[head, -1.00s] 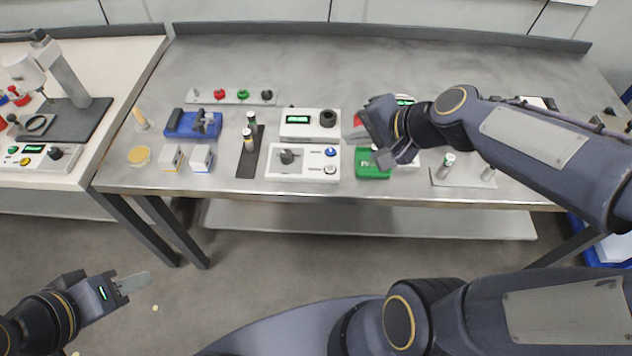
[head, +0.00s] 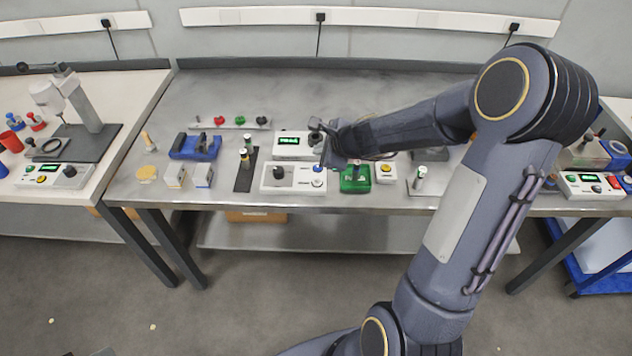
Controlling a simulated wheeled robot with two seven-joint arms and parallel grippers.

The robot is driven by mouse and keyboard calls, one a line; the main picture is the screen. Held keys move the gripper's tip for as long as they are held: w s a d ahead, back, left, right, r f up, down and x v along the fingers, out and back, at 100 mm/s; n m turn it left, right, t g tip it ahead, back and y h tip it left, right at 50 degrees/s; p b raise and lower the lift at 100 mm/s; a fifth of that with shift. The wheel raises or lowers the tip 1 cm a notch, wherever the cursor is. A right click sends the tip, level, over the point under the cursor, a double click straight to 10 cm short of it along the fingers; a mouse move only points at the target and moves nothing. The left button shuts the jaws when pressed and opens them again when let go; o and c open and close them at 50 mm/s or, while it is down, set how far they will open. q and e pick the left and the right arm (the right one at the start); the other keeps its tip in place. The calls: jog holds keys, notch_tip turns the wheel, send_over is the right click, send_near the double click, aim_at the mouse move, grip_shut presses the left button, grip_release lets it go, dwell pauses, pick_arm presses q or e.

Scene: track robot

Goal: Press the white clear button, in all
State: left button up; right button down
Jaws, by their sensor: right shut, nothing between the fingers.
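The white button (head: 318,183) sits at the right end of a white control box (head: 293,187) near the front of the steel bench. A blue button (head: 317,169) is just behind it, and a dark knob (head: 279,172) is to its left. My right gripper (head: 324,158) is shut and empty, its tips pointing down just behind the blue button. I cannot tell whether the tips touch anything. The white button is uncovered. My left gripper is not in view.
A white box with a green display (head: 291,140) stands behind the control box. A green box (head: 355,180) is close on the right. A dark strip with upright cylinders (head: 246,170) is on the left. The bench (head: 300,90) is clear at the back.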

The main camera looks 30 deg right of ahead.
aim_at(320, 184)
jog(key=shift+f+b, duration=4.25)
jog(key=shift+f, duration=0.15)
jog(key=shift+f+b, duration=0.4)
jog(key=shift+b, duration=0.05)
jog(key=shift+f+b, duration=0.35)
jog(key=shift+b, duration=0.05)
jog(key=shift+r, duration=0.15)
jog(key=shift+r+p, duration=0.6)
jog(key=shift+p, duration=0.15)
notch_tip(320, 184, up, 5)
jog(key=p, duration=0.5)
jog(key=shift+r, duration=0.1)
